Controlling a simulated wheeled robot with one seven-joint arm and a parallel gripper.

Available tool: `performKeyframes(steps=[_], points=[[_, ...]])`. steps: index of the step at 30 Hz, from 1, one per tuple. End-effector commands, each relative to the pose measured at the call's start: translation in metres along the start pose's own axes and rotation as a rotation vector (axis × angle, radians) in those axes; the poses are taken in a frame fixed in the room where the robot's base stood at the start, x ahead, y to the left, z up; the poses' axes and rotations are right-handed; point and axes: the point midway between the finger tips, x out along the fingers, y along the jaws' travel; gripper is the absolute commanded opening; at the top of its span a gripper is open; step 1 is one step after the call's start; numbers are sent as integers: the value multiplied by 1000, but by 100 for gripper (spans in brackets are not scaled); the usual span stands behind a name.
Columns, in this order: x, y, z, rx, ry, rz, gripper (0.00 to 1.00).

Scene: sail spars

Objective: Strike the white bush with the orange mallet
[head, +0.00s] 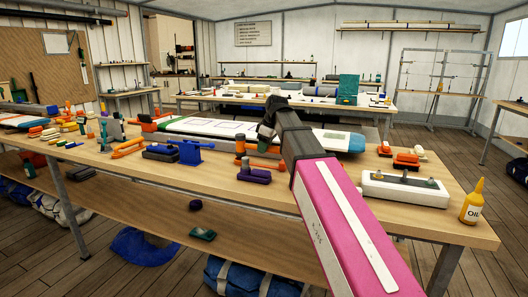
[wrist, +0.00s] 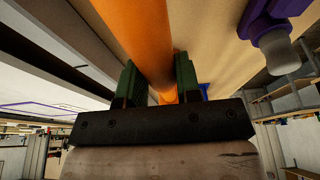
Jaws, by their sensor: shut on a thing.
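My gripper (wrist: 157,78) is shut on the orange mallet (wrist: 138,28) in the wrist view. Its green fingers stand on either side of the round orange shaft, which runs up out of the top edge. A small white bush (wrist: 277,50) sticks out of a purple holder (wrist: 268,18) at the upper right there, apart from the mallet. In the head view the purple holder (head: 254,175) sits near the table's front edge. My gripper (head: 264,134) is left of and above the dark wrist there, and its fingers are mostly hidden. An orange piece (head: 240,147) stands just above the holder.
The wooden workbench (head: 330,208) carries a blue clamp (head: 190,153) left of the holder. A long white board (head: 200,126) lies behind. Several small tools crowd the left.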

Motion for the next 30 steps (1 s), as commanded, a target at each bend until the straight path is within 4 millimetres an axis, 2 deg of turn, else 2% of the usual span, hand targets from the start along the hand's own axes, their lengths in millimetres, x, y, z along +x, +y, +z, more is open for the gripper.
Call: performKeyframes(steps=[18,30], points=[[-40,0,-13,0,1,-1,0],[-44,0,-14,0,1,0,0]])
